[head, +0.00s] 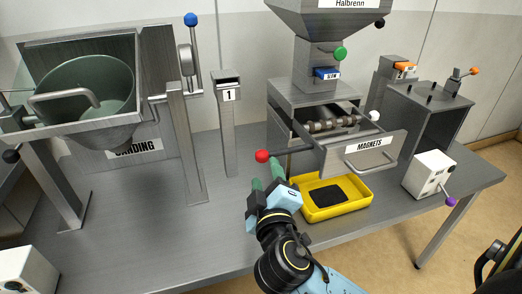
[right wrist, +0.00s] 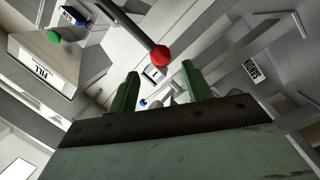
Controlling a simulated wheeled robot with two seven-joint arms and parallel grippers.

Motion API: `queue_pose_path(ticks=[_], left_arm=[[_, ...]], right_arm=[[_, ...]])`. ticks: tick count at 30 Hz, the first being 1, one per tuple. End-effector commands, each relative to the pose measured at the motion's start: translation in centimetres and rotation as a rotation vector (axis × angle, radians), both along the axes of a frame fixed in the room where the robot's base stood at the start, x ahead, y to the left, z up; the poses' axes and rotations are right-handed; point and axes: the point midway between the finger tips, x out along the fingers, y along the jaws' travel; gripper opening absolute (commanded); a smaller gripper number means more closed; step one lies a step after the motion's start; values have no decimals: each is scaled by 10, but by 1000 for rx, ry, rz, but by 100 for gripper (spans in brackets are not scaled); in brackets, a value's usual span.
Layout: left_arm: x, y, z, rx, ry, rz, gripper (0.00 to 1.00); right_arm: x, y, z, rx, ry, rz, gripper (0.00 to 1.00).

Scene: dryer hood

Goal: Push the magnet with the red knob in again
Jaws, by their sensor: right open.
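The red knob (head: 262,156) sits on the end of a metal rod that sticks out to the left of the drawer labelled MAGNETS (head: 375,150). My right gripper (head: 266,177) is open and empty just below the knob, its green fingers pointing up toward it. In the right wrist view the red knob (right wrist: 160,55) lies just beyond the two green fingertips (right wrist: 158,72), between them sideways. I see no contact. The inner end of the rod is hidden in the housing. My left gripper is not in view.
A yellow tray (head: 361,207) with a dark bottom stands below the drawer, right of my right gripper. A post marked 1 (head: 226,125) stands behind left. A white box with a purple knob (head: 428,174) is at the right. The table's left middle is clear.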

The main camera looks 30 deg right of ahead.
Motion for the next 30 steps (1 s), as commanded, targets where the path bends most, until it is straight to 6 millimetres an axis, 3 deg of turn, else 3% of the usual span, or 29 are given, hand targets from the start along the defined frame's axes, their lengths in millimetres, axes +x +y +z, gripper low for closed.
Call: queue_pose_path(ticks=[6,13,26,30], left_arm=[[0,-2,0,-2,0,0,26],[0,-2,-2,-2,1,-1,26],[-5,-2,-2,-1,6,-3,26],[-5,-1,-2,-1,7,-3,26]], right_arm=[[44,-21,1,-4,-1,-3,50],[76,-35,0,-2,1,-1,50],[87,-41,-1,2,2,-1,50],[87,-41,-1,2,2,-1,35]])
